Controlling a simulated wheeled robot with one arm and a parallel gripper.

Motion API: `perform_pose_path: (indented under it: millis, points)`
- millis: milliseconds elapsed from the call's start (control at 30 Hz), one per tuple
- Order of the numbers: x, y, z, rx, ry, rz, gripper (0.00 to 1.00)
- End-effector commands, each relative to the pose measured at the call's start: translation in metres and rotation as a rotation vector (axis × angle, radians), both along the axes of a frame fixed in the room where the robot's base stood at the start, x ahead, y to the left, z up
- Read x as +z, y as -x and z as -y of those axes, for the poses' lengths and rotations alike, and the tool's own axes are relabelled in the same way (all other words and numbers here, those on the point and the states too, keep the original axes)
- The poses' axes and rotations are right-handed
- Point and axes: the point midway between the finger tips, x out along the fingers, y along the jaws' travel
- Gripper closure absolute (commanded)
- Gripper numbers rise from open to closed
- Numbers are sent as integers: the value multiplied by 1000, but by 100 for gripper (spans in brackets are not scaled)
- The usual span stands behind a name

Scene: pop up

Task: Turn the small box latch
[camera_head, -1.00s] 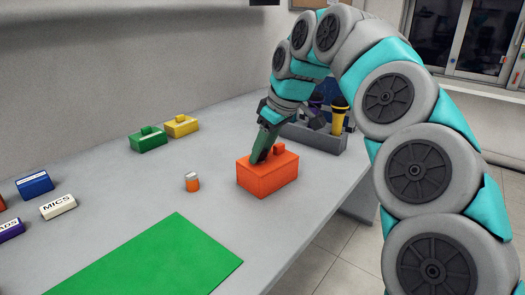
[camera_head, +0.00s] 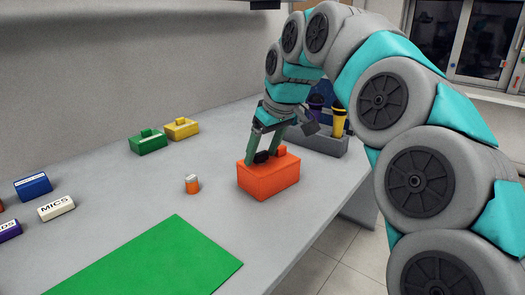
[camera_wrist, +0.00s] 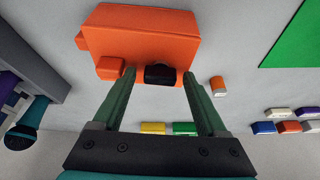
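The small orange box (camera_head: 268,180) sits on the grey table in the head view. In the wrist view the orange box (camera_wrist: 150,38) fills the upper left. A small black piece (camera_wrist: 160,74), likely the latch, sits at its edge; the black piece also shows on top of the box in the head view (camera_head: 261,157). An orange knob (camera_head: 281,151) stands beside it. My gripper (camera_head: 263,160) points down over the box. In the wrist view its two green fingers (camera_wrist: 158,80) are spread, one on each side of the black piece, with visible gaps. Contact cannot be told.
A small orange and white container (camera_head: 192,184) stands left of the box. A green mat (camera_head: 150,265) lies in front. Green (camera_head: 148,141) and yellow (camera_head: 181,128) boxes stand at the back. A grey holder (camera_head: 325,142) with microphones stands behind the box on the right.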

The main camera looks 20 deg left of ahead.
Motion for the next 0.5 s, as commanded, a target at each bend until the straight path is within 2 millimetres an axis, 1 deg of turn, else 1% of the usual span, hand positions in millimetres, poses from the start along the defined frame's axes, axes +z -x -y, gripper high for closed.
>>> perform_pose_path:
  millis: [333, 433, 500]
  points:
    - [2, 0, 1, 0, 0, 1, 20]
    - [10, 1, 4, -1, 0, 3, 20]
    - [20, 3, 7, -2, -1, 6, 20]
